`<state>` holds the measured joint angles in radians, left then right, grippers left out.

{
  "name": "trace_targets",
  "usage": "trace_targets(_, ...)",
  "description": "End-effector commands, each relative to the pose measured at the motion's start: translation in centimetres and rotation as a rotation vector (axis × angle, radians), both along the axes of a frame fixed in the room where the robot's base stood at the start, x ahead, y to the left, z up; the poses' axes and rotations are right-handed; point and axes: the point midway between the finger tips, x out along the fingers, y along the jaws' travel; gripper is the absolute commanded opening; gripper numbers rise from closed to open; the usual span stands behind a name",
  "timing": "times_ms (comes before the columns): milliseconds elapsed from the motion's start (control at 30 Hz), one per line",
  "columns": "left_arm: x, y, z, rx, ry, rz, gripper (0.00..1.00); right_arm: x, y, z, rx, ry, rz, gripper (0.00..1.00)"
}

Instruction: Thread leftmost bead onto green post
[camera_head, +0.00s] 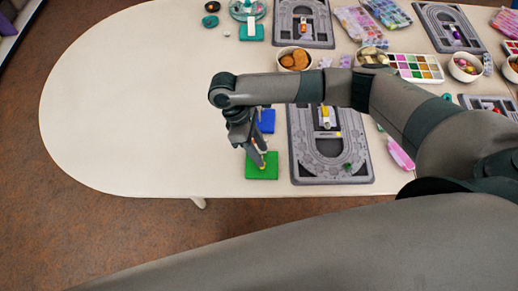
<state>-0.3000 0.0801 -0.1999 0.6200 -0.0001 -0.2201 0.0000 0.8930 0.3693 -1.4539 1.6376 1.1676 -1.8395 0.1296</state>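A green square base (262,173) lies near the front edge of the table. My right gripper (260,161) points down directly over it and hides most of its post. A small tan and reddish spot shows by the fingertips, too small to tell whether it is a bead or part of the post. Whether the fingers are open or shut is not clear. A grey bead board (364,176) lies just right of the base, with a small green piece (347,166) in its lower right part. My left gripper is not in view.
A blue base (267,121) stands behind the green one, partly hidden by my arm. More boards, a paint-like tray (416,67), bowls and bead bags fill the back and right. A teal base (251,33) stands at the back. The table's left end is clear.

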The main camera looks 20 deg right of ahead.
Motion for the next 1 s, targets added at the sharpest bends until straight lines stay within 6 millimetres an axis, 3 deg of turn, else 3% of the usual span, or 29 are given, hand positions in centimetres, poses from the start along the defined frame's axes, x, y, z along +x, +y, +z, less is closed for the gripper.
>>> trace_targets(367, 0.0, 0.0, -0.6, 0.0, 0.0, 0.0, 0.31, 0.6, 0.5, 1.4, 0.001, -0.002, 0.001, 0.38)
trace_targets(1000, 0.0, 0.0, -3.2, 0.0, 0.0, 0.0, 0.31, 4.4, 3.5, 11.7, -0.001, -0.005, 0.002, 0.38)
